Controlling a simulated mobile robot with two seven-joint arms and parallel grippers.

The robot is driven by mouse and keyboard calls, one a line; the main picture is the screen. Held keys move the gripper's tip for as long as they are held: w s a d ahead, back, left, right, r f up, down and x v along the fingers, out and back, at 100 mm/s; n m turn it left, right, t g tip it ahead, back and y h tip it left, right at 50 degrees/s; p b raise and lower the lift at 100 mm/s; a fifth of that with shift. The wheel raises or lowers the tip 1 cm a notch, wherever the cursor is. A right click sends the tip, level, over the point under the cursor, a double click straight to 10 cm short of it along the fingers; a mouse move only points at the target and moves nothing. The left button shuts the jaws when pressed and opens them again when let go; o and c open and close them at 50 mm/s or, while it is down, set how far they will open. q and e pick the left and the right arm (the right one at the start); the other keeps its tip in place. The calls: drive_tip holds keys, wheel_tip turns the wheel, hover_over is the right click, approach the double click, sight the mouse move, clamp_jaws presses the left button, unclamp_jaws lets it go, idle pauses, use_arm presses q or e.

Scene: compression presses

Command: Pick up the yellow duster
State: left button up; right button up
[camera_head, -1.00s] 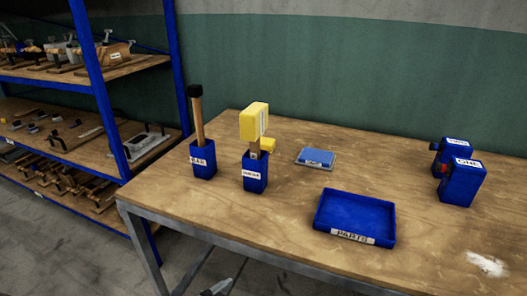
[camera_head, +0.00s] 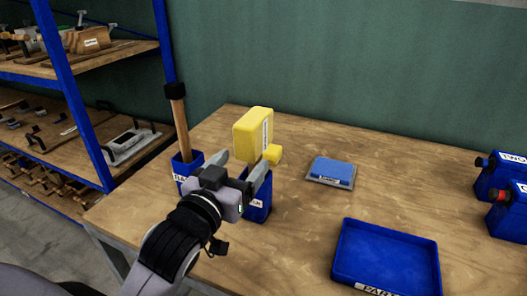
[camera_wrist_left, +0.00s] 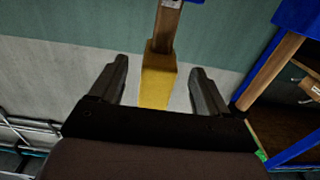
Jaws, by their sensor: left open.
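The yellow duster (camera_head: 253,132) has a thick yellow head on top and stands upright in a blue holder (camera_head: 258,208). My left gripper (camera_head: 243,168) is open in front of it, hiding its handle and part of the holder. In the left wrist view the yellow head (camera_wrist_left: 157,88) lies between the two open fingers (camera_wrist_left: 160,75), with its wooden handle (camera_wrist_left: 167,30) above it in the picture. My right gripper is not in view.
A black-topped wooden tool (camera_head: 179,125) stands in another blue holder (camera_head: 181,175) close to the left. Shelves (camera_head: 110,58) stand left.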

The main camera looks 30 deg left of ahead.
use_arm(q)
drive_tip(key=shift+w+a+r+p, duration=0.1)
drive_tip(key=shift+w+p, duration=0.2)
drive_tip(key=shift+w, duration=1.45)
drive_tip(key=shift+w+a+r+p, duration=0.1)
drive_tip(key=shift+w+p, duration=0.2)
drive_tip(key=shift+w, duration=1.45)
drive_tip(key=c, duration=1.1)
